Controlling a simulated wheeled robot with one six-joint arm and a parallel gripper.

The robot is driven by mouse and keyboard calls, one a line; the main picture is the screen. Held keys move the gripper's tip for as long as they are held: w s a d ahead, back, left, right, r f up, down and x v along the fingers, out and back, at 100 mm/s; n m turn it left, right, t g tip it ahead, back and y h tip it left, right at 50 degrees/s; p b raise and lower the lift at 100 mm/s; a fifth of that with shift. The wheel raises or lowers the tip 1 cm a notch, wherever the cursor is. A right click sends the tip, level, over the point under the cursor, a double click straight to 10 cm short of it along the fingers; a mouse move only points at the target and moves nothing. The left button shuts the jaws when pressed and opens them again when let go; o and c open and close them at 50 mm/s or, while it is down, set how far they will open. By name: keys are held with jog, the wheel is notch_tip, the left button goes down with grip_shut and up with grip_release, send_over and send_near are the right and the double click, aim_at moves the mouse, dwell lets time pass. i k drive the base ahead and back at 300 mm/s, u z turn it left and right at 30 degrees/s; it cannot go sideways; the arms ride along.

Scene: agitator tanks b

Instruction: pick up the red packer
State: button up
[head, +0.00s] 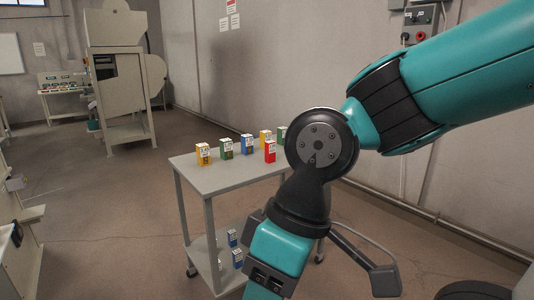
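The red packer (270,152) is a small upright box with a pale top and a white label. It stands on the grey top of a wheeled cart (215,181), near the cart's right part and just left of my arm's joint in the picture. My arm comes in from the upper right, bends at the joint and runs down out of the bottom edge. My gripper is not in view, so its state does not show. My arm hides the right end of the cart top.
Other boxes stand near the red one: a yellow one (203,155), a green one (226,149), a blue one (247,146), a second yellow one (265,136) and another green one (282,134). Blue boxes (232,238) are on the lower shelf. The cart top's front left is clear.

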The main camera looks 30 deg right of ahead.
aim_at(269, 146)
jog(key=z, duration=0.25)
jog(key=i, duration=0.9)
jog(key=z, duration=1)
jog(key=k, duration=0.6)
jog(key=z, duration=0.7)
jog(key=i, duration=0.9)
jog(key=u, duration=0.55)
jog(key=i, duration=0.65)
jog(key=u, duration=1.1)
jog(key=i, duration=0.5)
jog(key=u, duration=0.45)
